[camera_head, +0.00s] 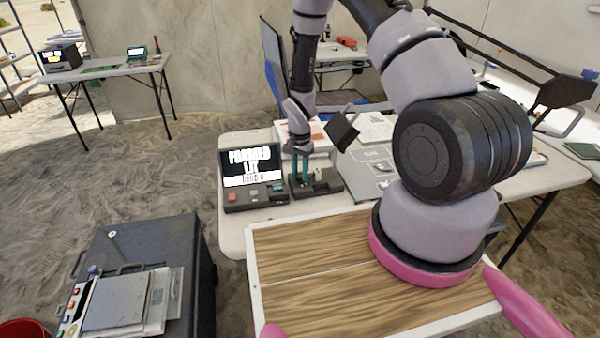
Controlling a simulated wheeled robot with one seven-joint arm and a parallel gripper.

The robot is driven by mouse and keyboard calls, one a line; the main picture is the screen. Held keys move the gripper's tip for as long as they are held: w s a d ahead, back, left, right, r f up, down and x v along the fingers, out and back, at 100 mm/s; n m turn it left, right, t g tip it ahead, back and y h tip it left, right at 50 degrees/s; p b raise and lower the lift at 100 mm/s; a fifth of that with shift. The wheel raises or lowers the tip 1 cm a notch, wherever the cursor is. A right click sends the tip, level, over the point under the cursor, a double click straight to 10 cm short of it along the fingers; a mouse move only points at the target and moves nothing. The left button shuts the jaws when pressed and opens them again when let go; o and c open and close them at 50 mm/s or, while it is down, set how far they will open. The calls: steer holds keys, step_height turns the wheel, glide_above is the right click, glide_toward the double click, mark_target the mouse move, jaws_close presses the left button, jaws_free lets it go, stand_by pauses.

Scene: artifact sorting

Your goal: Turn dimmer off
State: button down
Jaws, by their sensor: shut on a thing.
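A dark control box (326,185), apparently the dimmer, sits on the white table just right of a small screen unit. My gripper (301,178) points down at the left part of this box, with its teal fingers close together. It is shut on a small part there, apparently the dimmer's control, which the fingers mostly hide. The control's exact position cannot be read. The screen unit (250,178) shows "FRAMED LIT" in white letters, with a smaller line below, and has a red button and other controls on its base.
My arm spans the right and upper middle of the view. A grey panel (372,176) lies right of the dimmer box, and a dark square plate (343,130) stands above it. A black case (150,240) stands at lower left. Sandy floor lies open at left.

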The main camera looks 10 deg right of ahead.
mark_target(300, 175)
steer(key=n, duration=0.8)
steer(key=shift+n, duration=0.4)
steer(key=n, duration=0.4)
steer(key=shift+n, duration=2.1)
steer(key=c, duration=0.6)
jaws_free()
step_height(300, 175, up, 11)
steer(key=shift+f, duration=0.1)
